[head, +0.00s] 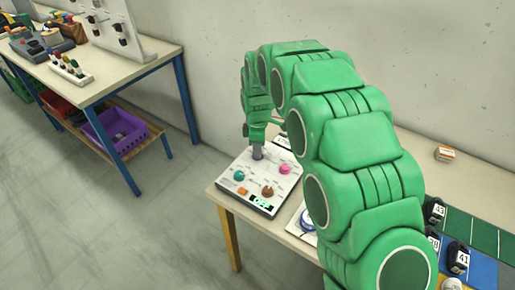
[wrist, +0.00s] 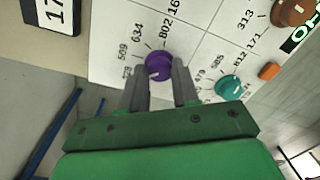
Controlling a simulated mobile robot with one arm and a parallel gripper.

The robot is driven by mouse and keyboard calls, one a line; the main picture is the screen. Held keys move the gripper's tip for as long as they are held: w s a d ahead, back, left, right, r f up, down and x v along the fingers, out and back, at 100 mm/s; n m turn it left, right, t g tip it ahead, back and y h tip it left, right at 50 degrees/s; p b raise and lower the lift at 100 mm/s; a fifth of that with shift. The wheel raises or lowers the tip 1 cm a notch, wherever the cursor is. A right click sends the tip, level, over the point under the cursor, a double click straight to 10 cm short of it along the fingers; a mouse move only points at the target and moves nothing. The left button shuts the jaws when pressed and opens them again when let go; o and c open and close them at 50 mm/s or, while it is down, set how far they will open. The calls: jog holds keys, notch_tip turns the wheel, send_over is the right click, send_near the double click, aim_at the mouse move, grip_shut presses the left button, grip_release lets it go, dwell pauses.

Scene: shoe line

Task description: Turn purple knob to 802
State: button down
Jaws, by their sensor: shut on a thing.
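The purple knob (wrist: 158,66) sits on a white panel (wrist: 110,50) with printed numbers around it, among them 523, 509, 634 and 802. The 802 label is just above the knob in the wrist view. A small white mark shows on the knob's lower left part; its exact reading is hard to tell. My gripper (wrist: 160,88) is shut on the purple knob, one finger on each side. In the head view my gripper (head: 257,155) reaches down to the back of the panel (head: 225,186) and hides the knob.
The panel also carries a teal knob (head: 239,175), a pink knob (head: 285,169), a brown knob (head: 267,191) and an orange button (head: 242,191). A card reading 17 (wrist: 60,12) lies beside it. Shoes (head: 458,257) stand further right; a small box (head: 445,153) lies behind.

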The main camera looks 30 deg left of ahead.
jog(key=m, duration=0.5)
jog(key=shift+d+m, duration=0.1)
jog(key=shift+m, duration=0.3)
jog(key=m, duration=0.5)
jog(key=shift+r, duration=0.1)
jog(key=m, duration=0.6)
jog(key=shift+m+y, duration=0.4)
jog(key=m, duration=0.4)
jog(key=shift+m+t, duration=0.3)
